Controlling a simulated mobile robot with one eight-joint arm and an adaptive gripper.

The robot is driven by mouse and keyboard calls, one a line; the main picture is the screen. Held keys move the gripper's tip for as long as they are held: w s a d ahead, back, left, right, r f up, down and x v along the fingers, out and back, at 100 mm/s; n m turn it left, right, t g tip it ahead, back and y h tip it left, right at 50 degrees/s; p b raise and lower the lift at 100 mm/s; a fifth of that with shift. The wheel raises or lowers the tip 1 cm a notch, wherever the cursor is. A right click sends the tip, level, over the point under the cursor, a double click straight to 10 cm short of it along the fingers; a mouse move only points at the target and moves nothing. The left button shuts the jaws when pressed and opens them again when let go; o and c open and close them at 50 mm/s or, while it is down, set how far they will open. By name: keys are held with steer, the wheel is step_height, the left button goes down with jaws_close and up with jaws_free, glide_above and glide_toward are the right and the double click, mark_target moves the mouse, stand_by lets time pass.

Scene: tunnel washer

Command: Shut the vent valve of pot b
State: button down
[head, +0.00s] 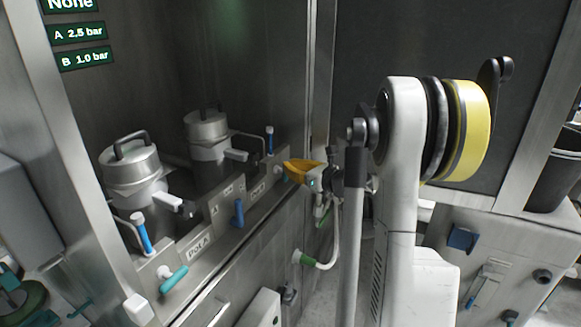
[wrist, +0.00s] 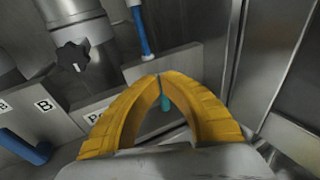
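Pot B (head: 208,132) is the farther of two lidded steel pots. Its blue-handled lever (head: 269,138) stands upright at its right; the blue handle also shows in the wrist view (wrist: 142,32). A small teal handle (wrist: 166,103) sits low on the panel past the B label (wrist: 44,105); in the head view my gripper hides most of it. My yellow gripper (head: 294,167) is at that far end of the panel. In the wrist view its fingertips (wrist: 160,78) meet, with the teal handle seen between the fingers. I cannot tell whether they touch it. No label names the vent valve.
Pot A (head: 131,168) stands nearer, with its own blue lever (head: 143,233) and teal handle (head: 173,278). Another blue lever (head: 238,212) is mid-panel. The display (head: 82,45) reads A 2.5 bar, B 1.0 bar. A steel post (head: 318,75) rises close behind my gripper.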

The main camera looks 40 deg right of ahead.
stand_by(0.8)
steer(key=shift+s+a, duration=0.25)
steer(key=shift+a, duration=0.35)
steer(key=shift+s+a, duration=0.25)
steer(key=shift+a, duration=0.3)
steer(key=s+r, duration=0.1)
steer(key=s, duration=0.9)
steer(key=shift+d+r, duration=0.25)
steer(key=shift+w+a, duration=0.1)
